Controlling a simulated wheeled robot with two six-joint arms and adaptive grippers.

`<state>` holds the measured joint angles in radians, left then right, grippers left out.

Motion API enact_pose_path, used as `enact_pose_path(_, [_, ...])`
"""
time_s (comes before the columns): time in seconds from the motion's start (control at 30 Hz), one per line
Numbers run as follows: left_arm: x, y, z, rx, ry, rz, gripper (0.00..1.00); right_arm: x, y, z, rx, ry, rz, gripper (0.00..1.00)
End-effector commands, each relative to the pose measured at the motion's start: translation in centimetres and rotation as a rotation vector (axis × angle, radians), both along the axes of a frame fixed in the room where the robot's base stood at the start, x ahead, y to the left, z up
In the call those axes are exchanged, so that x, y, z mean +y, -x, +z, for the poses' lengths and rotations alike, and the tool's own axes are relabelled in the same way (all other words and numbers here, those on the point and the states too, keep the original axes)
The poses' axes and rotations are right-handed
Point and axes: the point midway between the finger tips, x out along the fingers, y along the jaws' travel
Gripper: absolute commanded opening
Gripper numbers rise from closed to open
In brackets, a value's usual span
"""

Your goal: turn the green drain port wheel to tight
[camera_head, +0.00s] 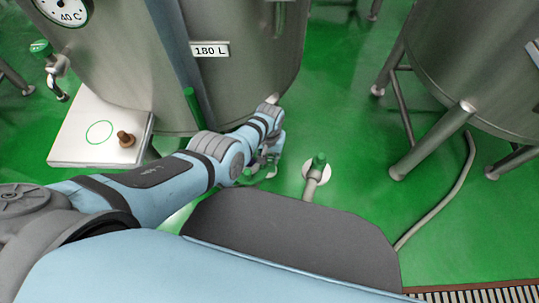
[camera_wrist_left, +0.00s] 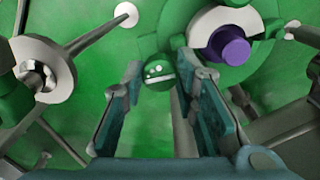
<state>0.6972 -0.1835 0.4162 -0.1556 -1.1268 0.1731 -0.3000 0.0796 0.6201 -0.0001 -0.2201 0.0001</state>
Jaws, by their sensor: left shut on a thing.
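In the left wrist view a green wheel (camera_wrist_left: 178,30) shows at the top right, with a white ring and a purple centre (camera_wrist_left: 228,48). A rounded green knob with white dots (camera_wrist_left: 158,78) sits at its lower left edge, between the fingertips. My left gripper (camera_wrist_left: 160,82) is shut on this green part. In the head view my left gripper (camera_head: 267,160) is low beside the base of the large steel tank, and the wheel is mostly hidden behind it. My right gripper is not in view.
The 180 L steel tank (camera_head: 262,60) stands behind my left arm. Another tank (camera_head: 470,60) with legs and a grey hose (camera_head: 458,180) is at the right. A white platform (camera_head: 80,128) stands at the left.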

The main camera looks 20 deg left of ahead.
Motion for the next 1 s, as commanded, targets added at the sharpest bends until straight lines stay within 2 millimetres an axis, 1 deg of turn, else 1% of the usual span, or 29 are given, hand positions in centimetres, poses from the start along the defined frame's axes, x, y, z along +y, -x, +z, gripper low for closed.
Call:
enact_pose_path(0.47, [0.00, -0.03, 0.02, -0.001, 0.000, -0.016, 0.00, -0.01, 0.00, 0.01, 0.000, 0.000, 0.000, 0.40])
enact_pose_path(0.5, [0.00, -0.03, 0.02, -0.001, 0.000, -0.016, 0.32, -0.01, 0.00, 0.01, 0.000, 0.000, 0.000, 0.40])
enact_pose_path(0.6, [0.00, -0.03, 0.02, -0.001, 0.000, -0.015, 0.47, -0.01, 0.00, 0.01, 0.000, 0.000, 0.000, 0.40])
enact_pose_path(0.87, [0.00, -0.02, 0.01, 0.000, 0.000, -0.015, 0.47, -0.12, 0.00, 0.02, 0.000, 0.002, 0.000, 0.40])
enact_pose_path(1.0, [-0.05, -0.11, 0.36, -0.002, 0.000, -0.015, 0.47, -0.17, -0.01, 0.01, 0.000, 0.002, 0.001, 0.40])
